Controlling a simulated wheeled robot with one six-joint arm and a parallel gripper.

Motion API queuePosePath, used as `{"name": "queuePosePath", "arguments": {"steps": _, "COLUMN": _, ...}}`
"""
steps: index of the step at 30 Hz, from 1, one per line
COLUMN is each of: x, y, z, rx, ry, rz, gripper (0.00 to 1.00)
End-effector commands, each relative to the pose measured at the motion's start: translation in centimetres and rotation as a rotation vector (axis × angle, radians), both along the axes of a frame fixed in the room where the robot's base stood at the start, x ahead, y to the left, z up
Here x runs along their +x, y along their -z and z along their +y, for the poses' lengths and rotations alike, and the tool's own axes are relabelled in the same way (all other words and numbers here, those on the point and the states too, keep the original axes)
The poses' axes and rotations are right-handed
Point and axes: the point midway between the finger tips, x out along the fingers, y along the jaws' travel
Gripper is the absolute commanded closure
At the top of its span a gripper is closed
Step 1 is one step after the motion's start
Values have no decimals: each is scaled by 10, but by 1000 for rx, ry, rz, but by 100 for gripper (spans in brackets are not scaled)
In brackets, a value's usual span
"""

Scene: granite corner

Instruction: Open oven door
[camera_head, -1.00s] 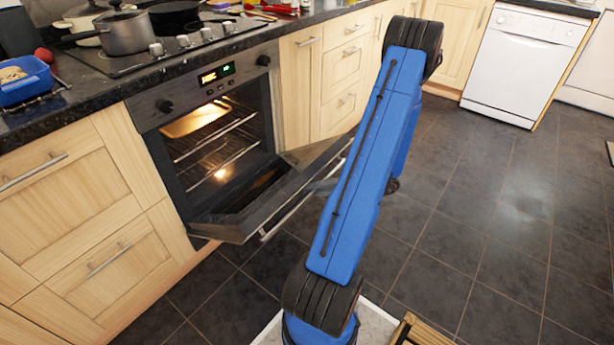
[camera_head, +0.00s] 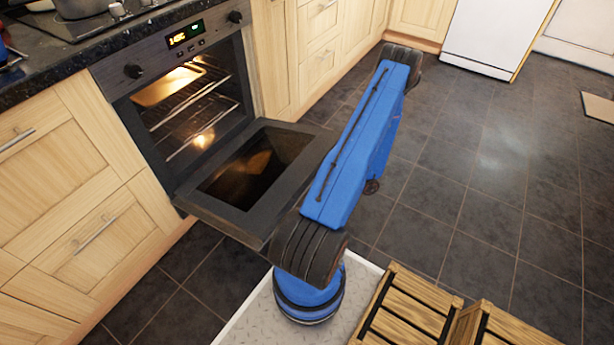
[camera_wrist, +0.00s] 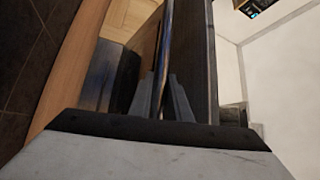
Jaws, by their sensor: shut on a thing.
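The oven (camera_head: 190,110) is built into the cabinets on the left of the head view, its inside lit with wire racks. Its door (camera_head: 232,218) is hinged at the bottom and hangs far down, close to flat, with the dark glass facing up. My blue arm covers the door's right side and hides my gripper in the head view. In the wrist view my gripper (camera_wrist: 163,92) has its two grey fingers on either side of the thin metal door handle (camera_wrist: 166,45), shut on it. The door's handle is hidden in the head view.
Wooden slatted crates (camera_head: 410,310) and a pale plate sit near my base at the bottom. Dark tiled floor (camera_head: 480,190) is clear to the right. Drawers and cabinets (camera_head: 70,190) flank the oven. A white dishwasher (camera_head: 490,35) stands at the back.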

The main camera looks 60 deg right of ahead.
Motion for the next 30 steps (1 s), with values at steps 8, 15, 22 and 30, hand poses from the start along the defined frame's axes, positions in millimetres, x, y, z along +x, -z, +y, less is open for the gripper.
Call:
{"name": "queuePosePath", "arguments": {"steps": 8, "x": -2, "y": 39, "z": 0, "rx": 4, "ry": 0, "rz": -90, "gripper": 100}}
{"name": "queuePosePath", "arguments": {"steps": 15, "x": -2, "y": 58, "z": -1, "rx": 4, "ry": 1, "rz": -135, "gripper": 100}}
{"name": "queuePosePath", "arguments": {"steps": 22, "x": -2, "y": 65, "z": -1, "rx": 4, "ry": 1, "rz": -154, "gripper": 100}}
{"name": "queuePosePath", "arguments": {"steps": 30, "x": -2, "y": 66, "z": -2, "rx": 4, "ry": 2, "rz": -156, "gripper": 100}}
